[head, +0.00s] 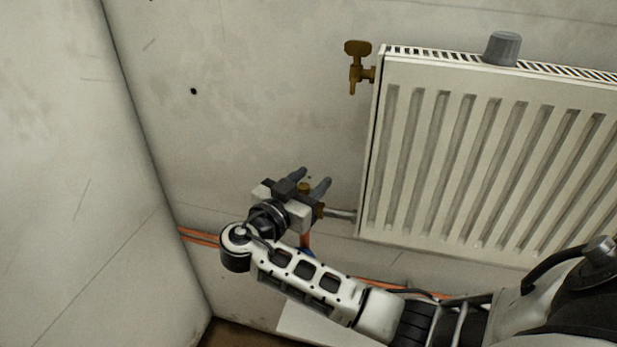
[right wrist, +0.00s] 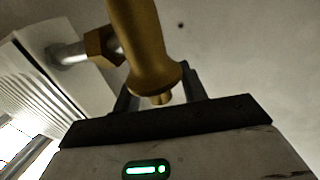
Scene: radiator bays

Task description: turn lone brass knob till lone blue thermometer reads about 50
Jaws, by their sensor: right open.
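My right gripper (head: 311,180) is open at the low brass knob (head: 304,187) left of the radiator, one finger on each side. In the right wrist view the brass knob (right wrist: 145,50) looms large in front of the open gripper (right wrist: 158,82). Its narrow end points down toward the palm; I cannot tell whether a finger touches it. No thermometer face or reading can be made out. A small blue patch shows beside the copper pipe below the gripper, mostly hidden by my arm. My left gripper is not in view.
The white radiator (head: 480,160) hangs on the wall at the right. A brass bleed valve (head: 357,66) sits at its upper left corner, and a grey cap (head: 503,48) stands on top. Copper pipes (head: 200,236) run low along the wall. A side wall closes the left.

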